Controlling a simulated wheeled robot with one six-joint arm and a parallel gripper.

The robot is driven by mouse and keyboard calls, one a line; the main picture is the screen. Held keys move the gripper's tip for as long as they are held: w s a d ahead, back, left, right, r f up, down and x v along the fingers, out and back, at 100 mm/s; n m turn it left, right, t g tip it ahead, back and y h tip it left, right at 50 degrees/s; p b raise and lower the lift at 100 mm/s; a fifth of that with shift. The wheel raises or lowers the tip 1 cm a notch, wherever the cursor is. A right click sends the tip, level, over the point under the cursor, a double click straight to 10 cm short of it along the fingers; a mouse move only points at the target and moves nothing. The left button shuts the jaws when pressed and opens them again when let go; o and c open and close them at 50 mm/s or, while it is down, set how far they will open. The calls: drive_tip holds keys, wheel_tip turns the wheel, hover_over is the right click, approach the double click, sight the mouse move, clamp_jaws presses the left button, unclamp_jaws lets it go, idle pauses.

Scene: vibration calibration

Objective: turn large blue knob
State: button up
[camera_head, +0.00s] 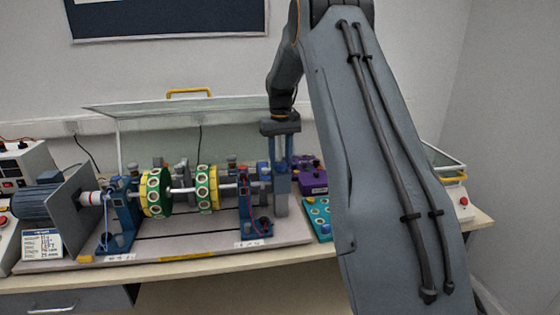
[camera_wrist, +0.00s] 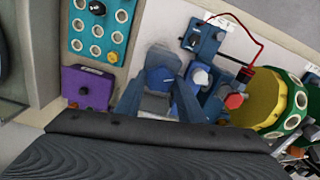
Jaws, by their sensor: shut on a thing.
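My gripper (camera_head: 281,168) points down at the right end of the rotor rig, with its two fingers close together. In the wrist view, my gripper (camera_wrist: 158,98) has one finger on each side of the large blue knob (camera_wrist: 160,78), and it is shut on it. The knob's rounded blue top shows between the fingers; its lower part is hidden by them and by my gripper's body. In the head view the fingers largely hide the knob. How far the knob is turned, I cannot tell.
A purple box (camera_head: 312,181) and a teal plate with round holes (camera_head: 319,217) stand right of my gripper. A blue bearing stand (camera_head: 249,206) with a red wire is close on the left. Green-yellow discs (camera_head: 207,188) sit on the shaft. A raised clear cover (camera_head: 160,120) stands behind.

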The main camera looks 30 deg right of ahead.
sight(280, 163)
drive_tip(key=n, duration=0.6)
drive_tip(key=shift+w+r+n, duration=0.1)
drive_tip(key=shift+r+n, duration=0.05)
drive_tip(key=shift+n, duration=0.15)
drive_tip(key=n, duration=0.6)
idle(0.4)
drive_tip(key=o, duration=1.1)
wheel_tip(280, 163, up, 8)
drive_tip(key=shift+f+b, duration=0.15)
drive_tip(key=shift+b, duration=1.05)
